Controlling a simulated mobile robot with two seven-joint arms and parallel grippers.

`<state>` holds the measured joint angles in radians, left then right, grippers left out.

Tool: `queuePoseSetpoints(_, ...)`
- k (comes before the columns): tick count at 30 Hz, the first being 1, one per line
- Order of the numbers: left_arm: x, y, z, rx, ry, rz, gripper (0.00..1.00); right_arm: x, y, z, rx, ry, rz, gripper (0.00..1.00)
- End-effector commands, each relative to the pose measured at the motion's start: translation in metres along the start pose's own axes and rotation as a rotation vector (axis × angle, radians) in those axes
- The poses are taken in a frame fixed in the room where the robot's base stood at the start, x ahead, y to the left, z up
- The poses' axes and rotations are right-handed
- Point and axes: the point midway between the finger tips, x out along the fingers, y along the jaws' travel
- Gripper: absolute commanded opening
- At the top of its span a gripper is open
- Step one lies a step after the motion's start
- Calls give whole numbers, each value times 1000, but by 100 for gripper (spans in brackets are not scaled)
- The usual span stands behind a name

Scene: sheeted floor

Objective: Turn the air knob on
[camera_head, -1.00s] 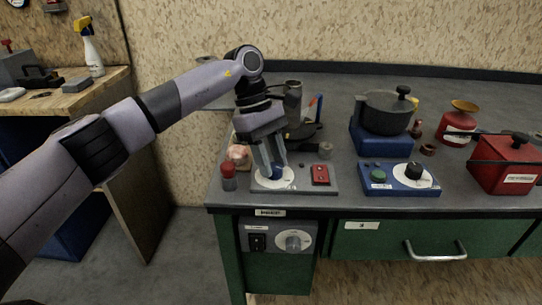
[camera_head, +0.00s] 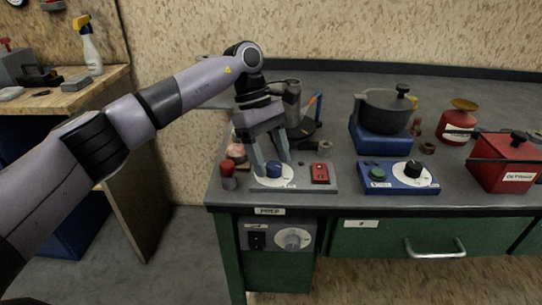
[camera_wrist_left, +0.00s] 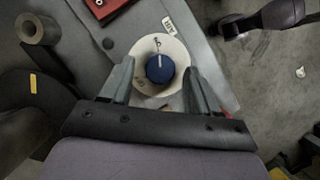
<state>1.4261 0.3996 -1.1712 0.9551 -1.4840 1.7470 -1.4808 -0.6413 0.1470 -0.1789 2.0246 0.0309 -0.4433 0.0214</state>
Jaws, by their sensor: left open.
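The blue knob (camera_head: 273,169) sits on a white round dial (camera_head: 289,183) on a grey panel at the bench's front left. In the left wrist view the knob (camera_wrist_left: 160,68) has a pale pointer line toward the top of the picture; the dial's small markings are too blurred to read. A small label (camera_wrist_left: 168,24) lies beside the dial, also hard to read. My left gripper (camera_head: 271,165) points down over the dial. It is open, with one finger on each side of the knob and visible gaps between. My right gripper is not in view.
A red switch (camera_head: 320,173) shares the panel, and a red-capped jar (camera_head: 228,176) stands left of it. A blue box (camera_head: 399,178) with a black knob and green button is to the right. A pot (camera_head: 386,112) and a red box (camera_head: 503,160) stand further right.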

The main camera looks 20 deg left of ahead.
Motion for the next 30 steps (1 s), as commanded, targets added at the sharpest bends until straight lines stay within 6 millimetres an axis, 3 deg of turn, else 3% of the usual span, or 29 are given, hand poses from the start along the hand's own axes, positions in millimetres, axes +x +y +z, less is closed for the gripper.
queuePoseSetpoints(9,-51,1,1,0,0,5,61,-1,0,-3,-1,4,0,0)
queuePoseSetpoints(13,-64,1,1,2,0,3,61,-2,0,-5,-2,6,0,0)
queuePoseSetpoints(30,-68,0,1,2,0,1,61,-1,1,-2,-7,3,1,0)
